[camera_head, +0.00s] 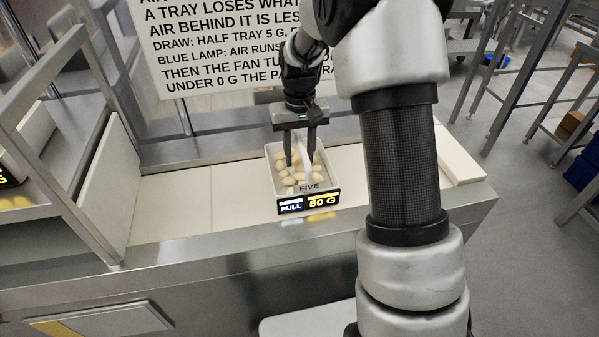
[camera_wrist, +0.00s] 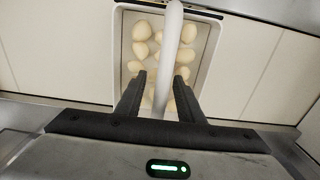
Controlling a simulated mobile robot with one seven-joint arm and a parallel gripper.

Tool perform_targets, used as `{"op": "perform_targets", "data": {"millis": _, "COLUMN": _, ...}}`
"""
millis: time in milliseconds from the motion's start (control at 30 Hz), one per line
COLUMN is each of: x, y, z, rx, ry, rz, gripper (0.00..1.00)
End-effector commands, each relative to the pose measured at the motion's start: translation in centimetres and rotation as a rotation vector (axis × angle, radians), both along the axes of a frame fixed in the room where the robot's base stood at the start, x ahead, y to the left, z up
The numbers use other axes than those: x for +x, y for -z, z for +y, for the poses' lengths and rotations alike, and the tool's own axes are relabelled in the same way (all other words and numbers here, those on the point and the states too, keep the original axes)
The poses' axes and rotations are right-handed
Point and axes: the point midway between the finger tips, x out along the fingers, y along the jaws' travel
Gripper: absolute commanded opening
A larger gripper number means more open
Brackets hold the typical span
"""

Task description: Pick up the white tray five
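The white tray five (camera_head: 309,187) stands on the pale counter, with FIVE on its front wall and a lit 50 G display below. It holds several pale filled pasta pieces (camera_head: 288,181). A white handle (camera_wrist: 172,38) arches over the tray. My gripper (camera_head: 300,163) is above the tray, pointing down, with its two dark fingers apart. In the wrist view, the fingers (camera_wrist: 160,73) stand on either side of the handle, with gaps showing. Whether the fingertips touch any pasta is hard to tell.
A large white sign (camera_head: 225,50) with black text stands behind the counter, close to my arm. A metal rail frame and an upright pale panel (camera_head: 108,192) are at the left. The counter (camera_head: 180,205) left of the tray is clear.

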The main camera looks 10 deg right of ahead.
Motion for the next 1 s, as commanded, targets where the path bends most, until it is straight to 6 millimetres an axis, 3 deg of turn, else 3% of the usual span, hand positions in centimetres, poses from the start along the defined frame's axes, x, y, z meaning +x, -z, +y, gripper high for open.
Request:
{"op": "perform_targets", "data": {"millis": 100, "x": 0.01, "y": -0.04, "z": -0.01, "rx": 0.000, "ry": 0.000, "rz": 0.000, "gripper": 0.33}}
{"op": "perform_targets", "data": {"millis": 300, "x": 0.01, "y": -0.06, "z": -0.02, "rx": 0.000, "ry": 0.000, "rz": 0.000, "gripper": 0.00}}
{"op": "perform_targets", "data": {"millis": 1000, "x": 0.05, "y": -0.11, "z": 0.00, "rx": 0.000, "ry": 0.000, "rz": -0.001, "gripper": 0.00}}
